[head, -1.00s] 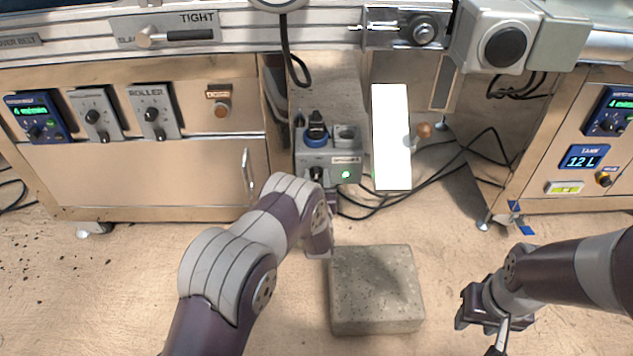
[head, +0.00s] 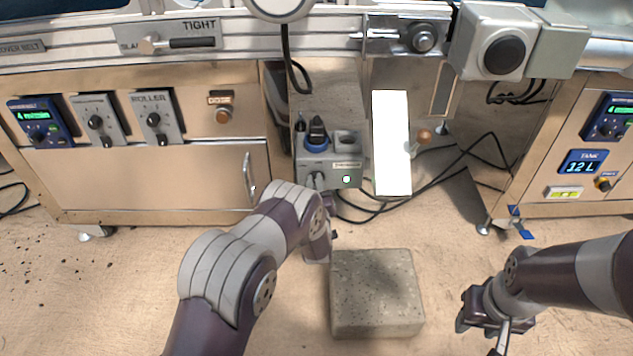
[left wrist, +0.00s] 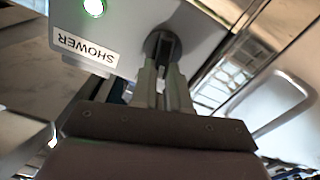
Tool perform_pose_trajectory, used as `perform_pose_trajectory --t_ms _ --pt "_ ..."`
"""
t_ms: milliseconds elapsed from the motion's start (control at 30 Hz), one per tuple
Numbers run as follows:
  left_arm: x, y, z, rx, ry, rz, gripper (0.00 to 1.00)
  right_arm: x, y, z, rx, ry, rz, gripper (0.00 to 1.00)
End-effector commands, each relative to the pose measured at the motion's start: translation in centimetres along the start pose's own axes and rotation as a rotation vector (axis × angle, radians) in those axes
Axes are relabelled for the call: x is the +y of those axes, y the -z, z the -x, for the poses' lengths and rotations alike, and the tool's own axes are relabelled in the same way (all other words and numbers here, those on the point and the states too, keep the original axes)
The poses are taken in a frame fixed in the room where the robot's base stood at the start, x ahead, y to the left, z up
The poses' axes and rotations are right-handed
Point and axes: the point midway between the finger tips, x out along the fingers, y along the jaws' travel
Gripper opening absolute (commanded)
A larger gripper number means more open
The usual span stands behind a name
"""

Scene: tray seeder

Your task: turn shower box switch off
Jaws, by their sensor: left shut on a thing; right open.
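The shower box (head: 330,171) is a grey box low on the middle panel, with a lit green lamp (head: 346,180). Its "SHOWER" label (left wrist: 84,45) and green lamp (left wrist: 94,6) show upside down in the left wrist view. The dark round switch (left wrist: 160,42) is on the box's front face. My left gripper (left wrist: 165,78) is shut on this switch, its fingers covering part of it. In the head view my left wrist hides most of the fingers below the box. My right gripper (head: 482,322) is open and empty at the lower right, well away from the box.
A blue plug (head: 316,138) sits on top of the box. A white panel (head: 391,142) stands to its right, with black cables on the floor. A speckled stone block (head: 376,292) lies below. Cabinets with knobs (head: 97,123) stand on the left.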

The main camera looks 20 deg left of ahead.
Motion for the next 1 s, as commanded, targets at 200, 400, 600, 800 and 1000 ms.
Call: perform_pose_trajectory --t_ms 200,400,600,800,1000 --pt "-0.4 -0.1 0.1 -0.004 0.001 0.202 0.00 0.0 0.1 0.6 0.000 0.000 0.000 0.43" --pt "-0.7 -0.2 0.1 -0.004 0.002 0.386 0.00 0.0 0.1 0.9 0.000 0.000 0.000 0.43" --pt "-1.0 -0.4 0.1 -0.004 0.002 0.544 0.00 0.0 0.1 1.0 0.000 0.000 0.000 0.43" --pt "-1.1 -0.5 0.1 -0.004 0.002 0.661 0.00 0.0 0.1 1.1 0.000 0.000 0.000 0.43" --pt "-1.2 -0.6 0.1 -0.004 0.002 0.732 0.00 0.0 0.1 1.2 0.000 0.000 0.000 0.43"
